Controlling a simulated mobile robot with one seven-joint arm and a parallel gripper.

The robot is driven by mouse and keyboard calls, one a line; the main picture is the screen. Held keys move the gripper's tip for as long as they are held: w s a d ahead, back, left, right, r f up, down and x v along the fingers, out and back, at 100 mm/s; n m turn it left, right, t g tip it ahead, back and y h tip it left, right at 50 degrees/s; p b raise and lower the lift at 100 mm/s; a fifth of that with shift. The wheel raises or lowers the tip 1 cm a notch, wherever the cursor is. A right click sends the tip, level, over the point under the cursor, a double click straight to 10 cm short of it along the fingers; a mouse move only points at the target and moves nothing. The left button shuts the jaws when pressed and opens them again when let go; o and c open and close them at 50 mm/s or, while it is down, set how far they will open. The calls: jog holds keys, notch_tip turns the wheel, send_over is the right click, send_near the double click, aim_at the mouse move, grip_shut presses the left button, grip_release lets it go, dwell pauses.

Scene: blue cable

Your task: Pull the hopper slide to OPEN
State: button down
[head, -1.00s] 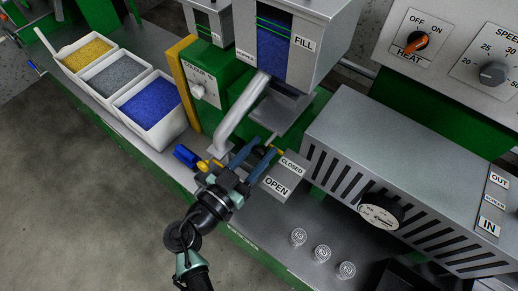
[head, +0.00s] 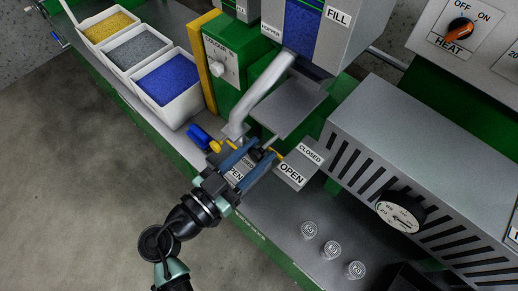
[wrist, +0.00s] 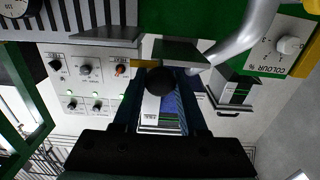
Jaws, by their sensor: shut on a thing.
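The hopper slide (head: 290,107) is a flat grey plate sticking out from under the grey hopper (head: 303,28). A thin rod runs from it to a black round knob, mostly hidden in the head view. In the wrist view the knob (wrist: 160,80) sits between the two blue fingers. My gripper (head: 256,156) is shut on this knob; it also shows in the wrist view (wrist: 160,95). The grey label plate (head: 300,165) reads CLOSED toward the hopper and OPEN toward the front. A yellow pointer (head: 277,154) lies by the upper left edge of OPEN.
A bent grey pipe (head: 262,95) comes down just left of the slide. White bins (head: 172,118) of coloured pellets stand at left. A blue-and-yellow handle (head: 200,136) lies close left of my gripper. The slotted grey housing (head: 400,150) stands right, with small clear discs (head: 332,249) in front.

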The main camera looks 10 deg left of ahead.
jog(key=c, duration=0.8)
grip_release()
jog(key=shift+s+a+f, duration=0.1)
jog(key=shift+a, duration=0.05)
jog(key=o, duration=0.3)
jog(key=shift+s, duration=0.15)
jog(key=b+v, duration=0.3)
jog(key=v, duration=1)
